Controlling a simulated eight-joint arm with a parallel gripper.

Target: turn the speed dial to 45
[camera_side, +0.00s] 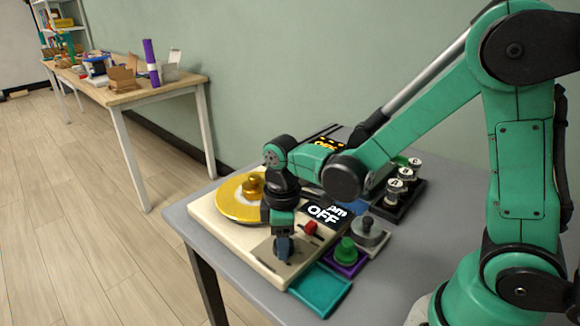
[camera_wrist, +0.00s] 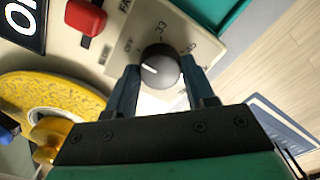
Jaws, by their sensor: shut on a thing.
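The speed dial (camera_wrist: 160,66) is a round dark knob with a short white pointer line, on a pale plate marked OFF, 33 and a third, partly blurred mark at the right. The pointer faces left, roughly to the OFF side. My gripper (camera_wrist: 161,78) has one finger on each side of the dial and is shut on it. In the side view my gripper (camera_side: 283,246) reaches down to the front corner of the cream turntable (camera_side: 232,236) and hides the dial. The display (camera_side: 324,212) reads "rpm OFF".
A gold platter (camera_side: 236,207) and a red knob (camera_side: 311,227) are on the turntable close to my gripper. A teal tray (camera_side: 320,290), a green knob on a purple base (camera_side: 346,252) and a grey weight-like piece (camera_side: 370,232) stand beside it. Grey table edge lies in front.

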